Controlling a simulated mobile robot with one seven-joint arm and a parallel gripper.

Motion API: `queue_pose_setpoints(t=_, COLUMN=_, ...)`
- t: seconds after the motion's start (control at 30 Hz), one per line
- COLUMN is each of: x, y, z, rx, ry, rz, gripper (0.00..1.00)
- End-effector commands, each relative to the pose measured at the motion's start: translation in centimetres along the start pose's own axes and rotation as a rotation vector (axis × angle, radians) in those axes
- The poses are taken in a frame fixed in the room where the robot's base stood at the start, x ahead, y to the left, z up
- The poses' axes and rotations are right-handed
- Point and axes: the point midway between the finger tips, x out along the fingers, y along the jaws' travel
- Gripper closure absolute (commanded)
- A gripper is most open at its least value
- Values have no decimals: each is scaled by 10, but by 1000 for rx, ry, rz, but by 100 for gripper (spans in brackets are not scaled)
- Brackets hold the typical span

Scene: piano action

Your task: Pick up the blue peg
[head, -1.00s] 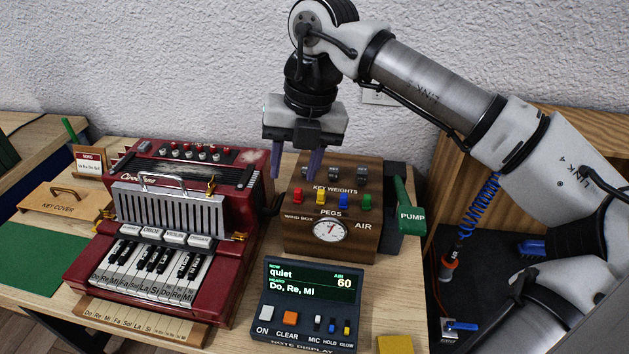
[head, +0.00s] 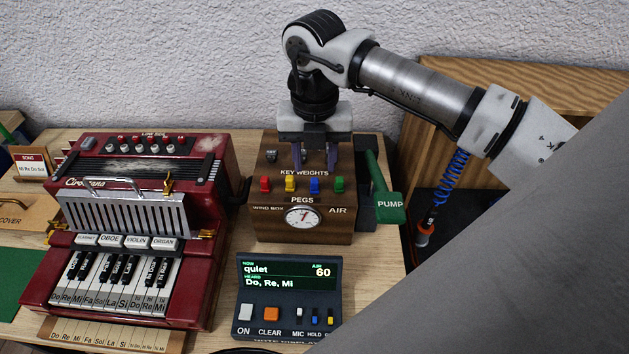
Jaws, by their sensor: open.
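The blue peg (head: 314,186) stands in the row of pegs on the front of the brown wooden wind box (head: 262,222), between the yellow peg (head: 290,183) and the green peg (head: 339,185). My gripper (head: 314,168) points down over the box, its two dark fingers apart. In the picture the fingertips are just above and to either side of the blue peg. Nothing shows between them. I cannot tell how far behind or above the peg they are.
The red peg (head: 265,184) is at the row's left end. A green pump handle (head: 388,207) stands right of the box. A red accordion (head: 185,290) is on the left, a note display (head: 290,300) in front. A large grey surface hides the lower right.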

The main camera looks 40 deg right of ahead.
Motion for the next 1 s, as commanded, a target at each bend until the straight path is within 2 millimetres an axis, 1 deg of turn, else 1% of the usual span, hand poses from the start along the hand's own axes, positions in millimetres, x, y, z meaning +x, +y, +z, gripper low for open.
queue_pose_setpoints(t=0.17, x=13, y=0, z=0, rx=0, ry=3, rz=2, gripper=58)
queue_pose_setpoints(t=0.3, x=35, y=1, z=0, rx=0, ry=3, rz=3, gripper=58)
queue_pose_setpoints(t=0.4, x=48, y=1, z=1, rx=-1, ry=0, rz=3, gripper=58)
queue_pose_setpoints(t=0.5, x=54, y=1, z=1, rx=-1, ry=0, rz=3, gripper=58)
queue_pose_setpoints(t=0.7, x=54, y=0, z=1, rx=0, ry=-1, rz=2, gripper=58)
queue_pose_setpoints(t=1.0, x=54, y=0, z=1, rx=0, ry=-1, rz=2, gripper=97)
